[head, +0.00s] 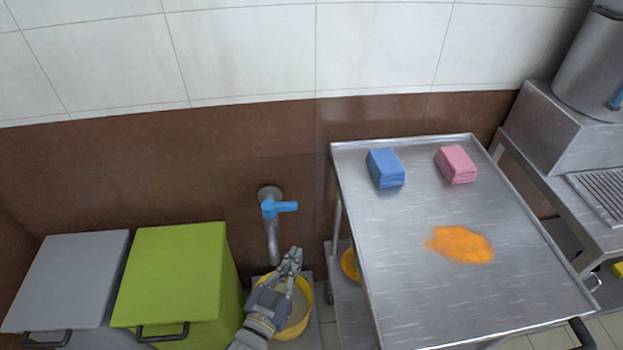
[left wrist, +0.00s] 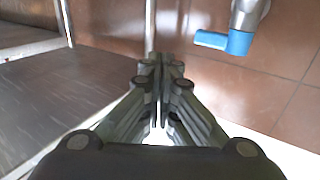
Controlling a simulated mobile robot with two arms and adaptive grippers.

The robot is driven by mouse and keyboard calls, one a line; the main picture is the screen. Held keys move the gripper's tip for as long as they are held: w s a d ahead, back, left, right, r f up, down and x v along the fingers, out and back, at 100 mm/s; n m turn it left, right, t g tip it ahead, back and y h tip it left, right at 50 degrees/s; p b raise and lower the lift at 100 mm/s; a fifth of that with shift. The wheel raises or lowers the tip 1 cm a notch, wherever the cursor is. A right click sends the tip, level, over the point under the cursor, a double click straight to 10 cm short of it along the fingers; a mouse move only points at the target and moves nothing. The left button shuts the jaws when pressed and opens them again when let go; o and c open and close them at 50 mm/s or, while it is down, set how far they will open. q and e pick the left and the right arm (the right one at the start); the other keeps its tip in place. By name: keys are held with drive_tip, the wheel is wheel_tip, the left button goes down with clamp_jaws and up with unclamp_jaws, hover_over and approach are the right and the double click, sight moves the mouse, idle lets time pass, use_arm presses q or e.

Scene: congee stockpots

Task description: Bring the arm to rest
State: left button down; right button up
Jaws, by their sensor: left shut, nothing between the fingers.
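My left gripper (head: 293,256) is shut and empty. In the head view it is in front of the wall tap (head: 272,222), just below and right of the spout, over a yellow bucket (head: 299,318). The tap has a blue lever. In the left wrist view the gripper's fingers (left wrist: 160,62) are together, and the tap's blue lever (left wrist: 225,41) is to their upper right, apart from them. My right gripper is not in view.
A steel cart (head: 400,290) stands right of the gripper, with a blue cloth stack (head: 386,168), a pink cloth stack (head: 456,164) and an orange spill (head: 461,244) on top. A green bin (head: 175,275) and a grey bin (head: 68,280) stand left. A stockpot (head: 595,70) is at far right.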

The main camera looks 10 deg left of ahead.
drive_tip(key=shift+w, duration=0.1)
use_arm(q)
drive_tip(key=s+a+f+g+y, duration=0.1)
drive_tip(key=s+f+g, duration=0.3)
drive_tip(key=f, duration=0.6)
drive_tip(key=s+a+f+g+p, duration=0.1)
drive_tip(key=s+f+g, duration=0.1)
drive_tip(key=s+f, duration=0.5)
drive_tip(key=s+a+f+g+y, duration=0.1)
drive_tip(key=s+a+f+g, duration=0.15)
drive_tip(key=f, duration=0.95)
drive_tip(key=s+a+f+g, duration=0.2)
drive_tip(key=s+f, duration=0.2)
drive_tip(key=s, duration=0.4)
drive_tip(key=s+a+f+g+y, duration=0.1)
drive_tip(key=s+a+f+g, duration=0.1)
drive_tip(key=s, duration=0.6)
drive_tip(key=s+a+f+g+p, duration=0.1)
drive_tip(key=s+a+f+g, duration=0.2)
drive_tip(key=s+f, duration=0.3)
drive_tip(key=s+g, duration=0.1)
drive_tip(key=s, duration=0.1)
drive_tip(key=shift+s+f+y, duration=0.35)
drive_tip(key=shift+s+y, duration=0.05)
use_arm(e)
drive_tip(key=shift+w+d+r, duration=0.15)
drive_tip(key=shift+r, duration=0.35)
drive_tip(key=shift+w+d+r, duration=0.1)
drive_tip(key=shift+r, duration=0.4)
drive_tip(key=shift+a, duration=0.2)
